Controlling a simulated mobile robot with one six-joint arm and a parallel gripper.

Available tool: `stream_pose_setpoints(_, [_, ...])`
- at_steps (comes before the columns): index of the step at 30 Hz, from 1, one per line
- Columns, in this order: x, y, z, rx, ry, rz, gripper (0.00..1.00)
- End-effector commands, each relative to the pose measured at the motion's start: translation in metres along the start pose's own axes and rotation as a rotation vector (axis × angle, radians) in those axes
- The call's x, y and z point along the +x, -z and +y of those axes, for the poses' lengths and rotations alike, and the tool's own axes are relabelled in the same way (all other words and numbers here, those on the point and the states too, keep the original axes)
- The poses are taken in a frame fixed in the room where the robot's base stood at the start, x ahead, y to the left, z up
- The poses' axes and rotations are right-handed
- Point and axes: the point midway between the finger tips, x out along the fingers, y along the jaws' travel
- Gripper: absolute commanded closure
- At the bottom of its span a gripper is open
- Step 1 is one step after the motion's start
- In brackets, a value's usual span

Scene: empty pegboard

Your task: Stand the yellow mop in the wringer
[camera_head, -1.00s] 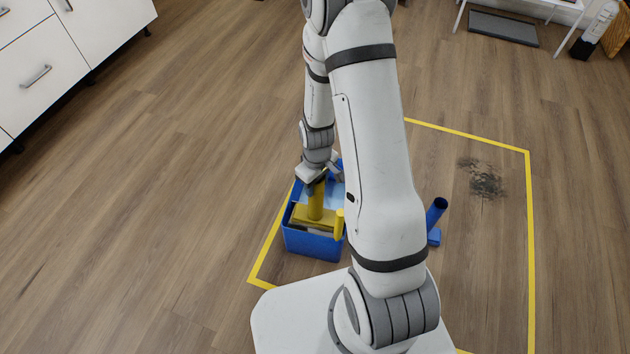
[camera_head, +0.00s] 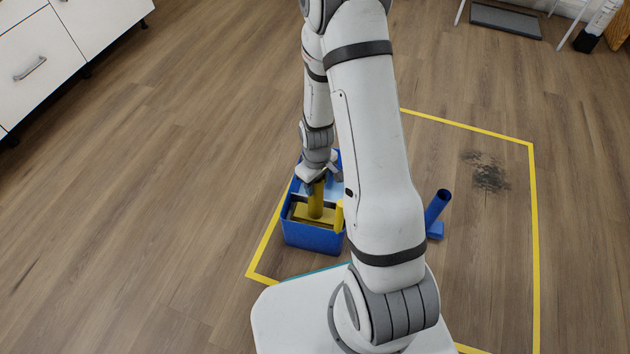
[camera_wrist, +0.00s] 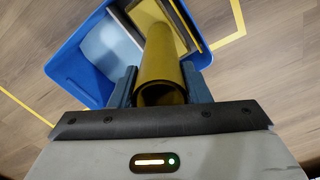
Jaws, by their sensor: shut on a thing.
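The yellow mop (camera_head: 316,201) stands roughly upright, with its flat head low inside the front part of the blue bucket (camera_head: 312,238), where the wringer is. The arm and the bucket walls partly hide the head and wringer, so I cannot tell whether the head rests on the bottom. A yellow upright piece (camera_head: 338,214) shows at the bucket's right side. My gripper (camera_head: 317,184) is shut on the mop's thick yellow handle, above the bucket. In the wrist view my fingers clasp both sides of the hollow handle (camera_wrist: 161,68), over the blue bucket (camera_wrist: 62,62).
A blue tube on a foot (camera_head: 437,207) stands right of my arm. Yellow tape (camera_head: 536,235) outlines the floor area, with a dark stain (camera_head: 488,175) inside at right. White cabinets (camera_head: 40,65) stand at upper left. The floor left of the bucket is clear.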

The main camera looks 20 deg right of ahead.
Motion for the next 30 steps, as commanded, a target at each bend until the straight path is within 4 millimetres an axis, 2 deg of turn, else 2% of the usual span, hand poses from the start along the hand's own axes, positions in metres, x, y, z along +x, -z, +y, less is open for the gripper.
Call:
stream_pose_setpoints(1, [0.0,0.0,0.0,0.0,0.0,0.0,0.56])
stream_pose_setpoints(10, [0.0,0.0,0.0,0.0,0.0,0.0,0.32])
stream_pose_setpoints(17, [-0.001,0.0,0.0,-0.001,0.0,0.0,0.32])
stream_pose_setpoints(20, [-0.009,0.0,0.0,0.0,0.0,0.001,0.32])
stream_pose_setpoints(30, [-0.066,0.001,0.001,0.0,-0.001,0.001,0.32])
